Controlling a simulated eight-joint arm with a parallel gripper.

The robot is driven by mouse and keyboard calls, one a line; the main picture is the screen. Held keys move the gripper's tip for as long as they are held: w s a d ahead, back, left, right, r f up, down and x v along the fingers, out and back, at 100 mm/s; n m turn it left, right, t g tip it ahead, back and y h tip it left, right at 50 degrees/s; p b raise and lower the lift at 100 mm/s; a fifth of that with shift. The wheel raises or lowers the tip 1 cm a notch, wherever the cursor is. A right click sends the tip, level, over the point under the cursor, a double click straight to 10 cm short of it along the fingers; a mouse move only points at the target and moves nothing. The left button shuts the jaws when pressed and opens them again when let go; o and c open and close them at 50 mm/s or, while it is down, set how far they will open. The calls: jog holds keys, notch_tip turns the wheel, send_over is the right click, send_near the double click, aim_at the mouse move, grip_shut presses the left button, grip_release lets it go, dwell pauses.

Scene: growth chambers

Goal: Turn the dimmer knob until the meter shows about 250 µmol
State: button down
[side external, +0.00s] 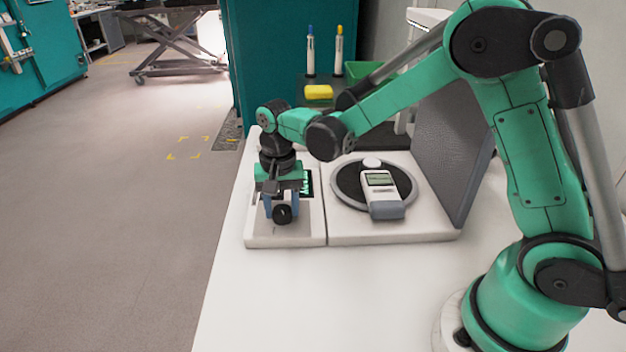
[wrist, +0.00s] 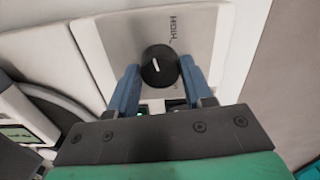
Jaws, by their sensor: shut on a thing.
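The black dimmer knob (side external: 282,214) stands on the white control unit (side external: 255,239) at the bench's left edge. In the wrist view the knob (wrist: 160,68) shows a white pointer line directed up and slightly left, with the printed word HIGH above and to its right. My gripper (side external: 281,208) is shut on the knob, its two blue fingers (wrist: 158,76) on either side of it. The white handheld meter (side external: 382,194) lies on a dark round plate. Its green screen is lit, but the digits are too small to read. The meter is partly cut off in the wrist view (wrist: 18,134).
A grey upright panel (side external: 450,135) stands right of the round plate (side external: 345,186). Behind are a yellow block (side external: 319,92), two pen-like probes (side external: 310,56) and a green bin (side external: 372,82). The front of the white bench (side external: 310,300) is clear.

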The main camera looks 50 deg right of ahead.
aim_at(282, 209)
jog(key=shift+n, duration=3.2)
jog(key=shift+c, duration=1.7)
grip_release()
jog(key=shift+r, duration=0.1)
jog(key=shift+r, duration=2.75)
